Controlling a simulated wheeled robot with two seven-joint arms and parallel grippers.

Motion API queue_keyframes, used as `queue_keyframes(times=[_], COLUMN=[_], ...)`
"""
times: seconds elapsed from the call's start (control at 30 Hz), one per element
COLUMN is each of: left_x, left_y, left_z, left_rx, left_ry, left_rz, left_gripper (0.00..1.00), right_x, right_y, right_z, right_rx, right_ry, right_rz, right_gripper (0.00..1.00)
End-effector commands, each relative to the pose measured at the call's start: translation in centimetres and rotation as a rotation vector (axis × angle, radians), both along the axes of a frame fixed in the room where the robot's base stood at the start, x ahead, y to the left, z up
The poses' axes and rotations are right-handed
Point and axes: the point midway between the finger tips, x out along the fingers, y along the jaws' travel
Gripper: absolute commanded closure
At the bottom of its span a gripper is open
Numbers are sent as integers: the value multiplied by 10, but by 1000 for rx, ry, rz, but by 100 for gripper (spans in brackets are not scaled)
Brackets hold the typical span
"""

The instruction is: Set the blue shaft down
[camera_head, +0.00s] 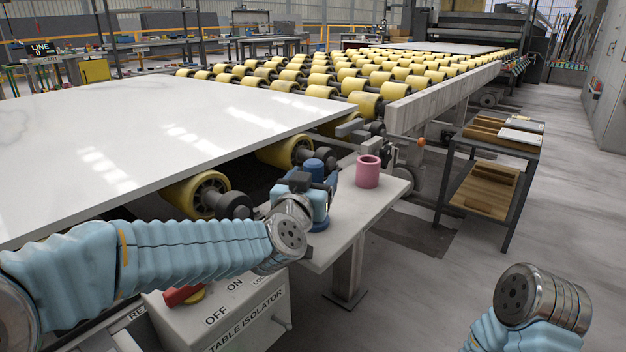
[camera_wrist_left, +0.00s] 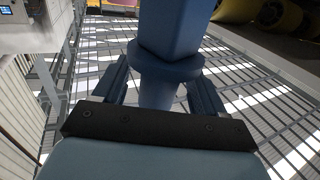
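The blue shaft (camera_head: 318,223) stands roughly upright at my left gripper (camera_head: 305,183), over the pale side table (camera_head: 345,232). Its top shows above the gripper and its wide foot below; the gripper hides its middle. Whether the foot touches the table is hard to tell.
A pink hollow cylinder (camera_head: 368,171) stands on the side table, right of the shaft. A large white slab (camera_head: 130,135) lies on yellow rollers (camera_head: 285,150) behind. A control box (camera_head: 225,318) is below in front. A dark cart with wooden trays (camera_head: 485,188) stands to the right.

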Motion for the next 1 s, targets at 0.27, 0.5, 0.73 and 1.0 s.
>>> queue_keyframes(times=[0.27, 0.5, 0.73, 1.0], left_x=[0, -32, -84, -115], left_y=[0, 8, 20, 28], left_z=[2, 4, 5, 4], left_rx=[0, 0, -1, -1], left_ry=[0, -2, -1, 0], left_rz=[0, -1, -1, 0], left_gripper=[29, 29, 29, 29], right_x=[0, 0, -1, -1], right_y=[0, 1, 1, 2], right_z=[2, 2, 4, 6], right_rx=[0, 1, 2, 3], right_ry=[0, 0, 1, 1], right_rz=[0, 1, 3, 4], right_gripper=[57, 57, 57, 57])
